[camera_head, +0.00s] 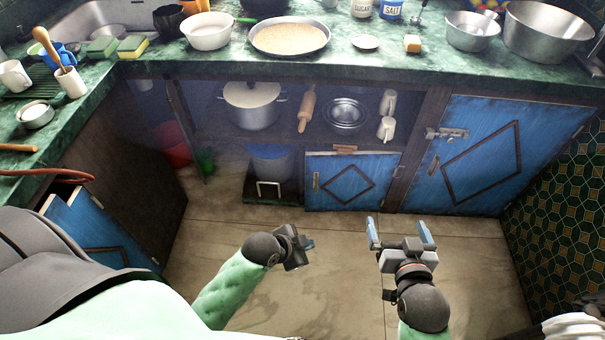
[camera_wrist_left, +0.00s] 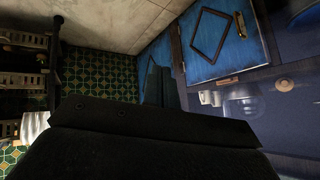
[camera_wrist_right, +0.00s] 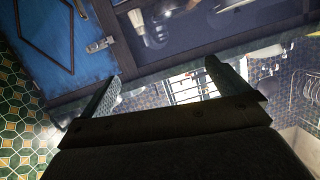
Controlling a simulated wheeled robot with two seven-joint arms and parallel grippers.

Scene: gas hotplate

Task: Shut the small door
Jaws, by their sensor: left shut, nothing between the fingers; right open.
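The small blue door (camera_head: 350,182), with a dark diamond trim and a yellowish handle at its left side, is low in the cabinet below the open shelf. It looks roughly in line with the cabinet front; I cannot tell whether a gap remains. It also shows, turned over, in the left wrist view (camera_wrist_left: 205,60). A small wooden piece (camera_head: 345,149) is at its top edge. My left gripper (camera_head: 306,245) is shut and empty, in front of and below the door's left side. My right gripper (camera_head: 400,232) is open and empty, in front of its right side. Neither visibly touches it.
A large blue door (camera_head: 475,165) with a metal latch is at the right. A bin (camera_head: 270,160) stands in the opening left of the small door. The shelf holds a pot (camera_head: 252,104), rolling pin and mugs. The cluttered counter overhangs; floor between is clear.

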